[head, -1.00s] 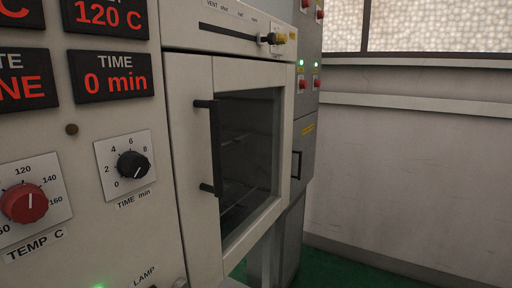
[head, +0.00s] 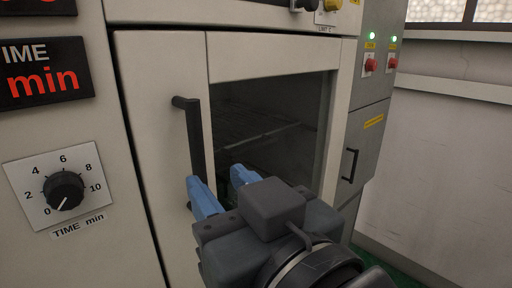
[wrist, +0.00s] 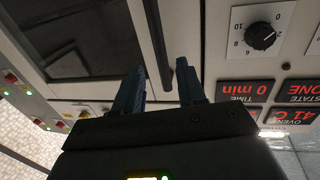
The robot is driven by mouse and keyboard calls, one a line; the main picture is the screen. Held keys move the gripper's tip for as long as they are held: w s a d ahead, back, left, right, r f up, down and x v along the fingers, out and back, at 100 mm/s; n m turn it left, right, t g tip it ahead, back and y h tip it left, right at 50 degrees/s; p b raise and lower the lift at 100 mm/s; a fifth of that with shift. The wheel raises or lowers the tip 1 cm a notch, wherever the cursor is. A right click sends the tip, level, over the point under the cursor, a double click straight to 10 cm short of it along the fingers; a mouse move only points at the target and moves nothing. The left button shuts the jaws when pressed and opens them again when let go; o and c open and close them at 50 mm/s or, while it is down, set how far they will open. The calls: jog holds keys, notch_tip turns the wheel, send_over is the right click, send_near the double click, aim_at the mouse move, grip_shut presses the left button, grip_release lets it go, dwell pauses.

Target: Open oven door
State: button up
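The oven door (head: 160,190) is a pale panel with a dark glass window (head: 270,120), and it looks closed in its frame. Its black vertical bar handle (head: 194,130) is on the door's left side. My gripper (head: 224,184) is in front of the door at the handle's lower part, with its blue fingers spread apart. The left finger hides part of the handle's lower end. In the wrist view, the handle (wrist: 156,45) runs down between the two fingers of my gripper (wrist: 160,82). I see no clear contact.
A control panel with a time knob (head: 64,190) and a red-lettered display (head: 42,75) stands left of the door. A grey cabinet (head: 375,120) with red buttons and a small handle stands to the right. A bare wall (head: 450,170) is further right.

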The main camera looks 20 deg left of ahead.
aim_at(200, 159)
jog(key=x, duration=0.4)
jog(key=p+x, duration=0.1)
jog(key=x, duration=0.3)
jog(key=shift+w+r, duration=0.1)
jog(key=shift+r, duration=0.15)
grip_shut()
dwell(0.4)
